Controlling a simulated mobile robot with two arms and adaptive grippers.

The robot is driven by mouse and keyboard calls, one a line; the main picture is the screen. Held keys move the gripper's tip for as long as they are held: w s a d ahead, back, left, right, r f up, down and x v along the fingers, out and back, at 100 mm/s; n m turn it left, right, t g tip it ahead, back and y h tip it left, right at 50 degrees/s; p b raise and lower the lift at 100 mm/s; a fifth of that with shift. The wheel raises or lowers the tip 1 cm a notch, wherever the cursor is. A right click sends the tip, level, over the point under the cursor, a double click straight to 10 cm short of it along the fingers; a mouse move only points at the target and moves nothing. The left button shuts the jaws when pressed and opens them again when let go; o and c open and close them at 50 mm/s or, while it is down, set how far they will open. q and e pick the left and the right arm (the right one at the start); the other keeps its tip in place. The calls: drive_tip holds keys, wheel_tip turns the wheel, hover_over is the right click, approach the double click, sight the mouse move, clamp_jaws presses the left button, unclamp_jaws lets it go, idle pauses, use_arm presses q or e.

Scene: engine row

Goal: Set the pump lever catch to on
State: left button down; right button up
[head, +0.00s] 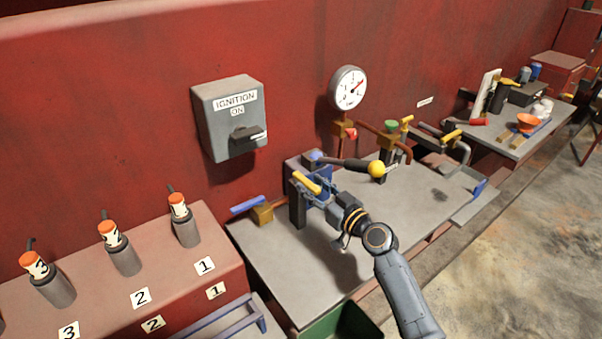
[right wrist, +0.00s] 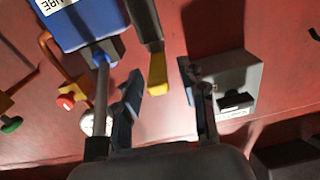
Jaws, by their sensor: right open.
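A dark post with a yellow handle (head: 305,183) stands on the grey bench beside the blue pump housing (head: 313,157); it looks like the catch. The yellow handle also shows in the right wrist view (right wrist: 157,74). A dark lever with a yellow ball (head: 376,168) reaches right from the housing. My right gripper (head: 318,188) is open at the yellow handle. In the right wrist view its fingertips (right wrist: 159,88) lie either side of the handle, with gaps showing; depth is unclear. No on mark for the catch is readable. My left gripper is out of view.
The grey bench (head: 275,262) has bare room at its front. A blue-handled valve (head: 262,212) stands left of the catch. A pressure gauge (head: 347,88) and pipes are behind. The ignition box (head: 230,118), reading ON, hangs on the red wall.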

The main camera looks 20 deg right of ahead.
sight(302, 177)
drive_tip(key=x, duration=0.4)
drive_tip(key=shift+d+r, duration=0.1)
drive_tip(key=shift+w, duration=0.45)
drive_tip(key=shift+a, duration=0.25)
drive_tip(key=c, duration=0.9)
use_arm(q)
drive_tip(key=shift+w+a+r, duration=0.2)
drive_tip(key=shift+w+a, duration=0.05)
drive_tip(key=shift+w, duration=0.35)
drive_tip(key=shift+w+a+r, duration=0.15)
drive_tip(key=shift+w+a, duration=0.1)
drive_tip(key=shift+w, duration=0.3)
